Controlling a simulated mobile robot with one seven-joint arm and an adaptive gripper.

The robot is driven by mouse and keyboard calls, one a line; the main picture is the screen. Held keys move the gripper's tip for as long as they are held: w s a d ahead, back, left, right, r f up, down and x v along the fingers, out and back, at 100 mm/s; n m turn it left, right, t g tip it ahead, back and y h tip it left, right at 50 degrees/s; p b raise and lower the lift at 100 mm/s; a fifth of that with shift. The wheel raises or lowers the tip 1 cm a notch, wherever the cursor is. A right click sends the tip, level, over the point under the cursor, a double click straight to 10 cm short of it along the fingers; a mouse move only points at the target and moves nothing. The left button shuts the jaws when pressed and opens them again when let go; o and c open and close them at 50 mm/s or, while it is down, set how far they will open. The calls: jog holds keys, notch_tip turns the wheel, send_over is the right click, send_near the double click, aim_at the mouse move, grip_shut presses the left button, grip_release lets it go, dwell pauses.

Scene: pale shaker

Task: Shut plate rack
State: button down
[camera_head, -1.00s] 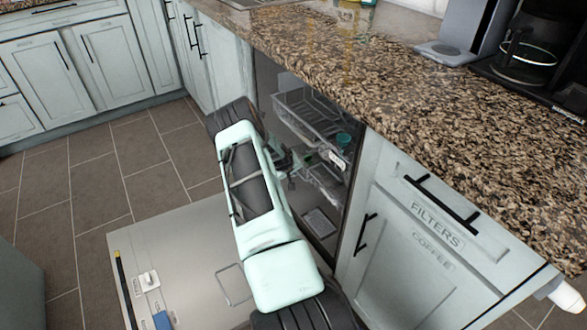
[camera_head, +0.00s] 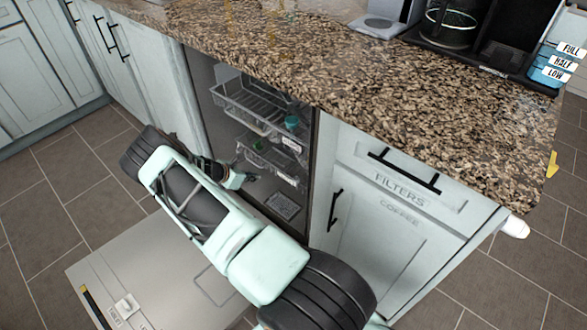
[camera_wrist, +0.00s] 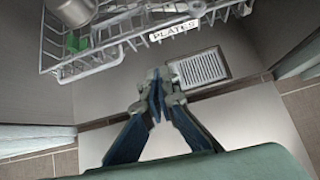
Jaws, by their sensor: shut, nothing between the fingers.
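The plate rack is a grey wire rack with a "PLATES" label, low inside the open dishwasher. It shows in the head view (camera_head: 272,163) and across the top of the wrist view (camera_wrist: 110,45). A metal pot (camera_wrist: 72,10) and a green item (camera_wrist: 77,42) sit in it. My gripper (camera_wrist: 157,88) is shut and empty, with its fingertips in front of and below the rack's front rail, apart from it in the picture. In the head view my gripper (camera_head: 236,179) is at the dishwasher opening, left of the rack label. I cannot tell how far in the rack sits.
The dishwasher door (camera_head: 150,282) lies folded down under my arm. An upper wire rack (camera_head: 255,105) is above the plate rack. A granite counter (camera_head: 350,75) overhangs the opening. The filters and coffee cabinet (camera_head: 385,215) stands to the right. Tiled floor is open at left.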

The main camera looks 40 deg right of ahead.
jog(key=b, duration=0.5)
send_near(279, 172)
jog(key=shift+n, duration=0.3)
jog(key=shift+x, duration=2.9)
jog(key=shift+s, duration=0.15)
jog(key=shift+d, duration=0.1)
